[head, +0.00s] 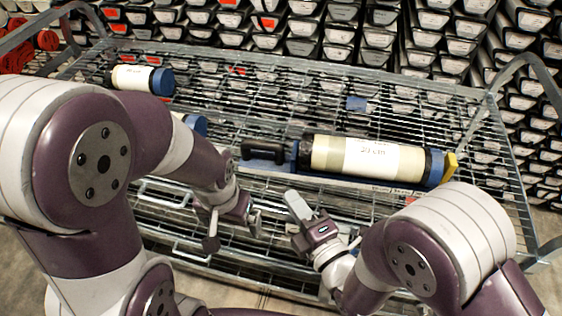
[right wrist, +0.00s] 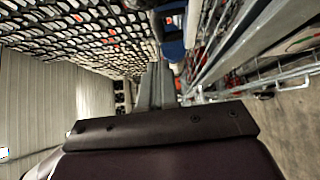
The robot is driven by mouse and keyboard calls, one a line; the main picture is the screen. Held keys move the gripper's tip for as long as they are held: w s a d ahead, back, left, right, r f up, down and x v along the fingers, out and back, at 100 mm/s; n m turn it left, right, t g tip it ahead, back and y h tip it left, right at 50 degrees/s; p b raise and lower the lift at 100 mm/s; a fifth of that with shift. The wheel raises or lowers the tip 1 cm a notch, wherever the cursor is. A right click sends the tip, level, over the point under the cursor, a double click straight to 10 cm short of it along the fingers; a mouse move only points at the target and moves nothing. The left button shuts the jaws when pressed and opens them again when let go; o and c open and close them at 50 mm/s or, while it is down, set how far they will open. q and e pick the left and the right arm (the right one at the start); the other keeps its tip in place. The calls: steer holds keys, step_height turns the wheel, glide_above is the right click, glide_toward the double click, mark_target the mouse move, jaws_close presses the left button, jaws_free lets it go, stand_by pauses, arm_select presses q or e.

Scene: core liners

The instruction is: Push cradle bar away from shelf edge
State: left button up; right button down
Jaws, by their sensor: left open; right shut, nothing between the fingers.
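A blue cradle bar (head: 262,162) with a black handle lies on the wire shelf (head: 225,110), near its front edge. A clear liner tube labelled 20 cm (head: 365,157), with a yellow right end, lies in line with it, to its right. My right gripper (head: 297,208) is shut and empty, in front of and below the bar, apart from it in the head view. It also shows at the centre of the right wrist view (right wrist: 155,88), with a blue part just beyond it. My left gripper (head: 234,228) is open and empty, left of the right one, near the shelf front.
Another labelled tube with a blue end (head: 140,79) lies at the back left of the shelf. A blue end (head: 192,123) shows partly behind my left arm. A small blue block (head: 356,103) sits behind the long tube. Racks of core trays (head: 330,35) stand behind.

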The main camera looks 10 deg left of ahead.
steer(key=x, duration=0.7)
steer(key=shift+w+a, duration=0.25)
steer(key=w, duration=0.2)
steer(key=shift+w+d, duration=0.2)
steer(key=shift+w, duration=0.7)
steer(key=w+b, duration=0.2)
steer(key=w, duration=0.2)
steer(key=w+b, duration=0.2)
steer(key=w, duration=0.3)
steer(key=w+d+b, duration=0.1)
steer(key=w+b, duration=0.1)
steer(key=w, duration=0.3)
steer(key=shift+f+b, duration=0.2)
steer(key=shift+b, duration=0.1)
steer(key=shift+w+r, duration=0.15)
steer(key=shift+w, duration=0.15)
